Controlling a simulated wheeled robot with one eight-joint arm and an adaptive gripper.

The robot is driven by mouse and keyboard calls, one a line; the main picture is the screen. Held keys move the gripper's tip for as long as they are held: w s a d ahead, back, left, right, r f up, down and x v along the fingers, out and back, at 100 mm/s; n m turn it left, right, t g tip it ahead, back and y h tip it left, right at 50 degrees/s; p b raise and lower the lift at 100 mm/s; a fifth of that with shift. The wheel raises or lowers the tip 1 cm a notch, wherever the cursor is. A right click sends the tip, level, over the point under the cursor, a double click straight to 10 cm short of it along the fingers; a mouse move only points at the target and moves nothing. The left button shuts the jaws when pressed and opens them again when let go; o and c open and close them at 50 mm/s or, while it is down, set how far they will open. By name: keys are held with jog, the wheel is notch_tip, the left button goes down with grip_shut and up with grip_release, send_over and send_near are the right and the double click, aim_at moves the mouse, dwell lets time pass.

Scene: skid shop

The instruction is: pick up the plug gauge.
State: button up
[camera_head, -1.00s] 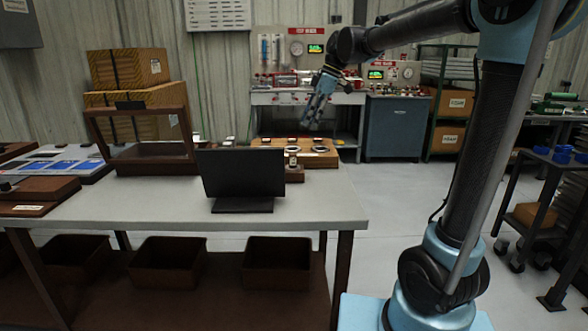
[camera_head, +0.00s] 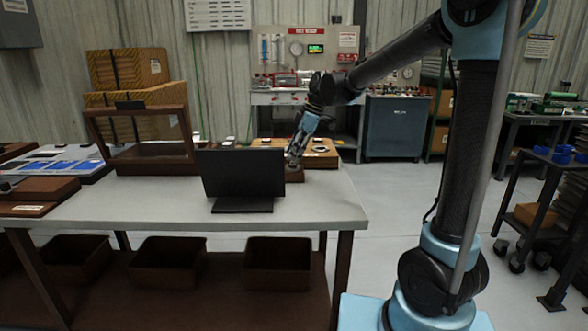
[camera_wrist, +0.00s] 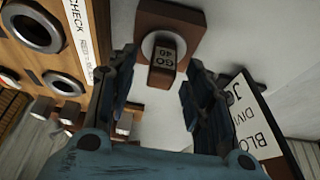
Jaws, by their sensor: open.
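The plug gauge (camera_wrist: 163,66), with a block-shaped end marked "GO 40", stands on a brown wooden base (camera_wrist: 176,20) at the top middle of the wrist view. My gripper (camera_wrist: 161,78) is open, with one finger on each side of the gauge's marked end. I see no clear contact; how deep the gauge sits between the fingers is hard to tell. In the head view my gripper (camera_head: 294,160) points down over the base (camera_head: 295,175) at the far right part of the bench and hides the gauge.
A black screen (camera_head: 242,175) stands on the grey bench (camera_head: 130,206), left of my gripper. A wooden board with rings (camera_wrist: 78,65) lies left of the gauge in the wrist view.

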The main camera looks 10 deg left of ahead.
jog(key=shift+x, duration=1.1)
grip_shut()
jog(key=shift+r, duration=0.1)
